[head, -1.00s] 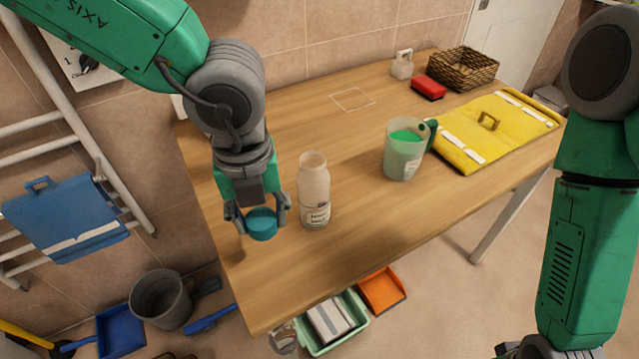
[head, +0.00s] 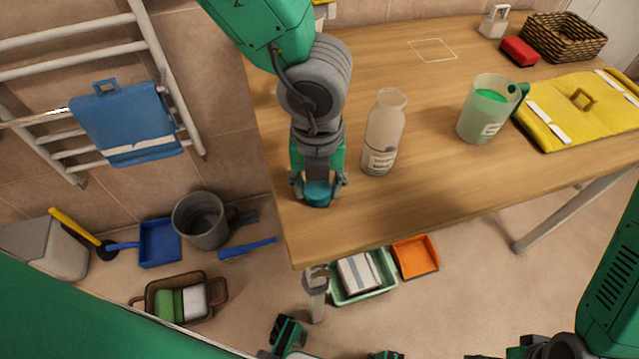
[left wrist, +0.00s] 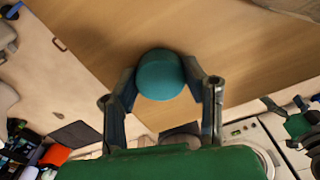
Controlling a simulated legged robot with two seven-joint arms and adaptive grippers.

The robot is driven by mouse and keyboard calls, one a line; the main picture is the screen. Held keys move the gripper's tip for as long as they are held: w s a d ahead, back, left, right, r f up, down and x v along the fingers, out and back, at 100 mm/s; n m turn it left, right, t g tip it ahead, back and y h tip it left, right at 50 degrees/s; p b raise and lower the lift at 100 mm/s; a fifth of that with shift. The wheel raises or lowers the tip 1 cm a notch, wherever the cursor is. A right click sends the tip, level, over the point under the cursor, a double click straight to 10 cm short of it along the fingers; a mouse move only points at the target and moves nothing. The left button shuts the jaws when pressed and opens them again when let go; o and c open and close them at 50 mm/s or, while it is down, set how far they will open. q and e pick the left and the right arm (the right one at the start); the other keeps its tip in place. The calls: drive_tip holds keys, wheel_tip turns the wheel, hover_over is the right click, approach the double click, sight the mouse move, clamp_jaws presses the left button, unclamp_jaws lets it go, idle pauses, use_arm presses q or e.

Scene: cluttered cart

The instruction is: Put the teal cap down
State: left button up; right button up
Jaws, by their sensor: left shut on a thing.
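The teal cap (head: 318,194) is a short round piece held between the fingers of my left gripper (head: 318,187). The gripper points down over the front left part of the wooden table (head: 450,190), near its left edge. In the left wrist view the cap (left wrist: 160,76) sits between both fingertips, with tabletop behind it. I cannot tell whether the cap touches the table. An open-topped, pale bottle (head: 383,135) with a label stands upright just right of the gripper. My right arm shows at the right edge, but its fingers are not clear.
A pitcher with green contents (head: 488,108), a yellow folder-like case (head: 570,120), a red block (head: 520,50) and a wicker basket (head: 563,37) stand farther right. A white square outline (head: 433,50) marks the tabletop. Bare wood lies between bottle and front edge.

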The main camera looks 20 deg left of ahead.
sight(321, 187)
use_arm(q)
drive_tip(key=o, duration=1.1)
drive_tip(key=shift+d, duration=0.9)
drive_tip(key=r+p, duration=0.1)
drive_tip(key=r, duration=0.2)
drive_tip(key=a+r+p, duration=0.1)
drive_tip(key=r, duration=0.2)
drive_tip(key=shift+a+r, duration=0.1)
drive_tip(key=shift+a, duration=0.1)
drive_tip(key=shift+d+r+p, duration=0.1)
drive_tip(key=shift+r+p, duration=0.85)
drive_tip(key=shift+r, duration=2)
use_arm(e)
drive_tip(key=shift+d+r, duration=0.15)
drive_tip(key=shift+r, duration=0.8)
drive_tip(key=shift+d+r, duration=0.1)
drive_tip(key=shift+r, duration=0.8)
use_arm(q)
drive_tip(key=shift+d, duration=0.1)
